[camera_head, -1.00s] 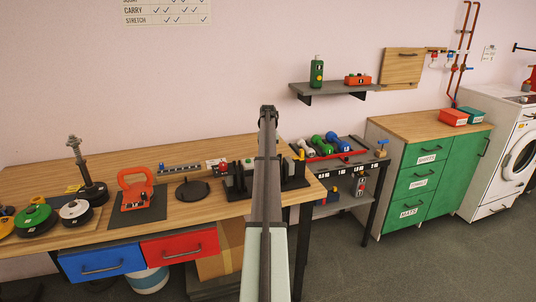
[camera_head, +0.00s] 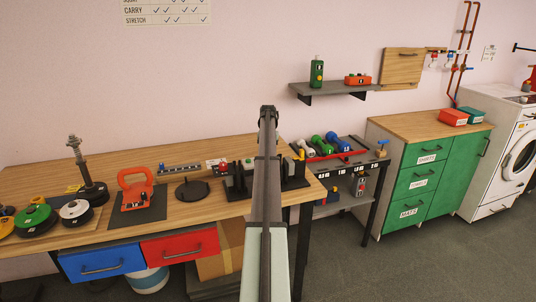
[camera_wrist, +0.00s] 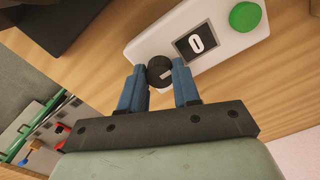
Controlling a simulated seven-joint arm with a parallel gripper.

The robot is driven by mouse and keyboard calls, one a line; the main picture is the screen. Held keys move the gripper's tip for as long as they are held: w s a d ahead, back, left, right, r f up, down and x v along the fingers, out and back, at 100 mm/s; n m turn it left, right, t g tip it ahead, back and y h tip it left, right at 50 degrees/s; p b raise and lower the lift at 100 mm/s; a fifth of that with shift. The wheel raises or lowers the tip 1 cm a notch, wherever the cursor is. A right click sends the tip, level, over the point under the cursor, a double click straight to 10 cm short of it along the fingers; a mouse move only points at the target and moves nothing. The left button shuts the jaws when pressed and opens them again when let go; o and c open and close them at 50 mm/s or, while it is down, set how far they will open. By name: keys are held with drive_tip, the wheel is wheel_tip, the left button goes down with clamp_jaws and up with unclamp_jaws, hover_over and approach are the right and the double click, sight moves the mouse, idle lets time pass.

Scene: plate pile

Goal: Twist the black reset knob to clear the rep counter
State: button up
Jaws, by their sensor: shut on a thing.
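In the wrist view, the black reset knob (camera_wrist: 159,69) sits on the lower edge of the white rep counter (camera_wrist: 150,42). A pale mark runs across the knob's face. The dark display (camera_wrist: 196,43) beside it reads 0, and a round green button (camera_wrist: 245,16) is at the far end. My gripper (camera_wrist: 161,74) has one blue finger on each side of the knob and is shut on it. In the head view my arm stands in the middle, and I cannot make out the gripper, knob or counter behind it.
The counter is over the wooden tabletop (camera_head: 120,158). A rack of dumbbells (camera_head: 325,143) is to the right.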

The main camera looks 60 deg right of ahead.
drive_tip(key=o, duration=1.1)
drive_tip(key=shift+c, duration=0.2)
wheel_tip(320, 180, up, 14)
drive_tip(key=shift+f, duration=0.1)
